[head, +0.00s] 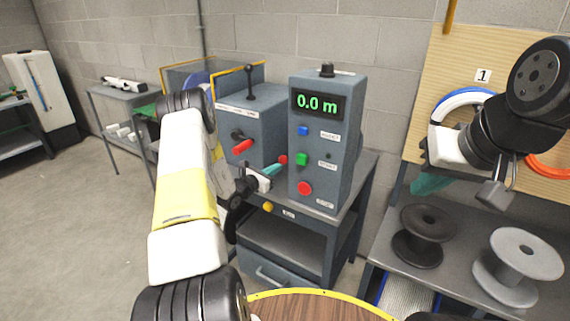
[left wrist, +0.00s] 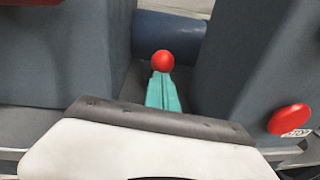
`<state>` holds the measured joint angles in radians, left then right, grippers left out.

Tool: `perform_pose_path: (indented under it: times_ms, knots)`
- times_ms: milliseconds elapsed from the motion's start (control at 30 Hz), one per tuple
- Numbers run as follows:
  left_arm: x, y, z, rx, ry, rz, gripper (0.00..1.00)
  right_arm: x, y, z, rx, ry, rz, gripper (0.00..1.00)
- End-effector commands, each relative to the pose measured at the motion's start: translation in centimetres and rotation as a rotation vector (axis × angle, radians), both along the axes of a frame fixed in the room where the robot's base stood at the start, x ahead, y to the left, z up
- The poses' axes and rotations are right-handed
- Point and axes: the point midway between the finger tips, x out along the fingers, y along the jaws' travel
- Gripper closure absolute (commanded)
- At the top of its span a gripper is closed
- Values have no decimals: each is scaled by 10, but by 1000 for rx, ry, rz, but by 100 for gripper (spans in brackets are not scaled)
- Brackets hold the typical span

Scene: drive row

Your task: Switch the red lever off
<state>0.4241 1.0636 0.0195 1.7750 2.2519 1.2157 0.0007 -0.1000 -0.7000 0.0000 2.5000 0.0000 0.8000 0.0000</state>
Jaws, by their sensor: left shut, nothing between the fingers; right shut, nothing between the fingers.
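A red lever handle (head: 242,147) slants down from a dark hub on the front of the left grey machine box. A red ball (head: 283,159) shows just past my left fingertips, between this box and the display box; it also shows in the left wrist view (left wrist: 163,62). What the ball is fixed to is hidden. My left gripper (head: 273,169) is shut and empty, its teal fingers right of the red handle and pointing at the ball. Contact with the ball cannot be told. My right gripper (head: 428,184) is shut and empty, away at the right.
The display box (head: 347,140) reads 0.0 m and carries blue, green and red buttons; its red button (left wrist: 290,119) is right of my left fingers. A black upright lever (head: 250,83) tops the left box. Spools (head: 425,222) stand on the right bench.

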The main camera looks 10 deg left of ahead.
Motion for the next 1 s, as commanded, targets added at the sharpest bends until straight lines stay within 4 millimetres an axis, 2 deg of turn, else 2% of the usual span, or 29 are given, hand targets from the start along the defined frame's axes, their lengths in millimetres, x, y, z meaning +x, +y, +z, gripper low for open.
perform_pose_path:
  times_ms: [233, 533, 800, 900, 1000]
  knots:
    - [4, -2, 15, 26, 62, -2, 100, 0, 0, 0, 0, 0, 0, 100]
    - [19, -8, 47, 86, 230, -2, 100, 0, 0, 0, 0, 0, 0, 100]
    - [45, -18, 83, 107, 271, -2, 100, 0, 0, 0, 0, 0, 0, 100]
    - [55, -20, 89, 135, 351, 0, 100, 0, 0, 0, 0, 0, 0, 100]
    - [64, -24, 95, 129, 348, -1, 100, 0, 0, 0, 0, 0, 0, 100]
